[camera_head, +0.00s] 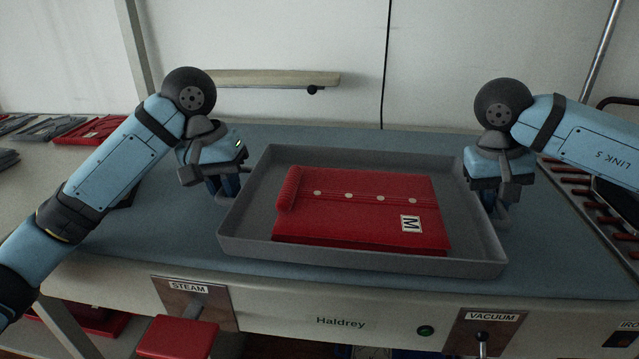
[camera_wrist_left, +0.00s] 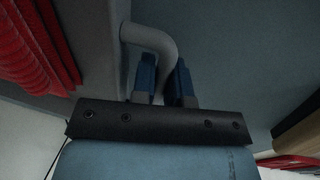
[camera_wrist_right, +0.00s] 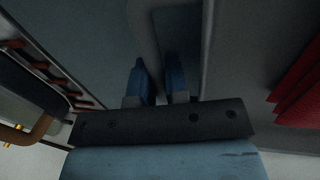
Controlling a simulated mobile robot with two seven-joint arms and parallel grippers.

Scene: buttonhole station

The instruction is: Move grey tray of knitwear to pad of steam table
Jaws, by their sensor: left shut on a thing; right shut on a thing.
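The grey tray (camera_head: 365,258) lies on or just above the blue-grey pad (camera_head: 150,225) of the steam table; I cannot tell if it touches. A folded red knit garment (camera_head: 350,215) with several buttons and an "M" label lies in the tray. My left gripper (camera_head: 228,190) is at the tray's left end, its blue fingers shut around the tray's handle (camera_wrist_left: 158,40) in the left wrist view. My right gripper (camera_head: 490,195) is at the tray's right end; in the right wrist view its fingers (camera_wrist_right: 160,85) are shut on that side of the tray, with the handle partly hidden.
A rack with red slats (camera_head: 590,205) and an iron stands at the right. Red and grey folded pieces (camera_head: 90,130) lie on a surface at the far left. STEAM (camera_head: 190,290) and VACUUM (camera_head: 490,318) levers are on the front panel. The pad is bare around the tray.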

